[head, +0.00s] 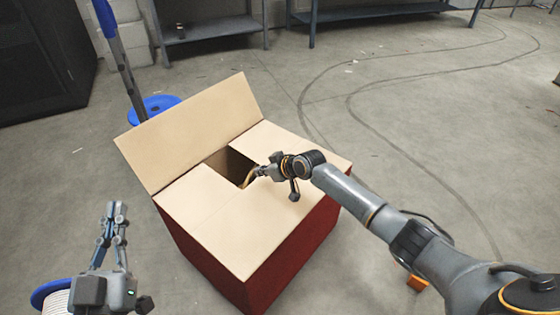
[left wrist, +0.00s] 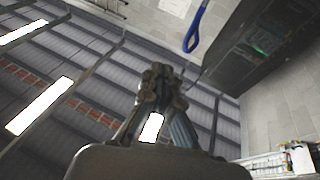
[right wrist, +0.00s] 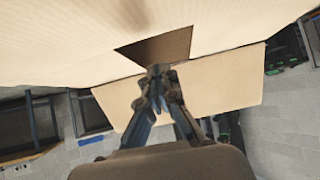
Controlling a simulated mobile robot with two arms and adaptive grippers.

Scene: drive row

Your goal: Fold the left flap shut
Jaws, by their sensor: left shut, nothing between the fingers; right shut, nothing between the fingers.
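A box with dark red sides (head: 285,265) and tan cardboard flaps stands on the floor in the middle of the head view. Its left flap (head: 190,130) stands up, leaning outward. The other top flaps (head: 235,230) lie flat, leaving a dark gap (head: 228,163) beside the raised flap. My right gripper (head: 247,183) is shut and empty at that gap; whether it touches cardboard I cannot tell. The right wrist view shows its fingers (right wrist: 160,75) near the gap (right wrist: 160,48) and the raised flap (right wrist: 205,85). My left gripper (head: 114,210) is shut and empty, left of the box, pointing up.
A blue disc-shaped base (head: 153,107) with a grey post (head: 124,72) stands behind the raised flap. A blue-rimmed spool (head: 52,293) is at the lower left. A black cabinet (head: 40,60) and grey shelves (head: 210,28) line the back. The floor to the right is mostly clear.

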